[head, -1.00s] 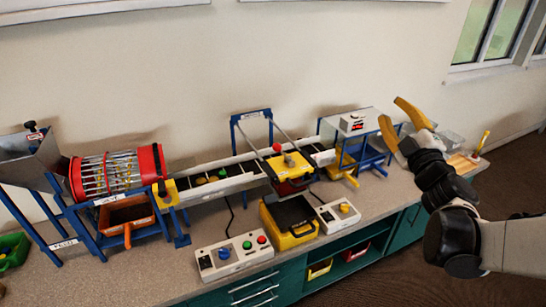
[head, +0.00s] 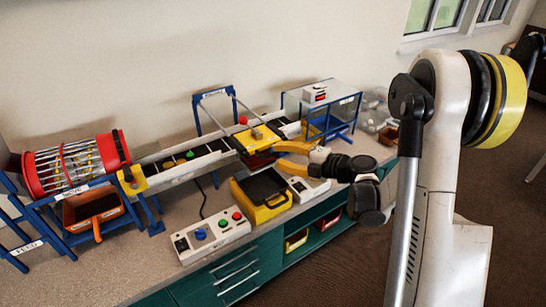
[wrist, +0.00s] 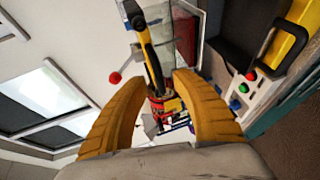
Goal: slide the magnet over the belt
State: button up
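The magnet (head: 257,137) is a yellow block with a red knob and a red lower part. It sits on two slanting rails across the dark belt (head: 208,150). My gripper (head: 278,157) is just right of the magnet, with its yellow fingers pointing left towards it. In the wrist view my gripper (wrist: 160,82) is open, its two curved fingers wide apart. A yellow bar that looks like part of the magnet (wrist: 148,45) shows between and beyond the fingertips. I cannot tell whether they touch it.
A blue frame (head: 199,120) holds the rails' far end. A clear-sided blue stand (head: 345,112) is right of the magnet. A yellow bin (head: 262,205) and button boxes (head: 212,238) stand in front. A red drum (head: 75,165) is at the left.

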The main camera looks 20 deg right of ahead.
aim_at(259, 138)
jog(key=shift+x, duration=1.25)
grip_shut()
jog(key=w+a, duration=0.1)
jog(key=w, duration=0.4)
jog(key=w+a, duration=0.1)
jog(key=w, duration=0.2)
jog(key=shift+w+a+b, duration=0.25)
jog(key=shift+a+b, duration=0.05)
jog(key=shift+a, duration=0.05)
grip_release()
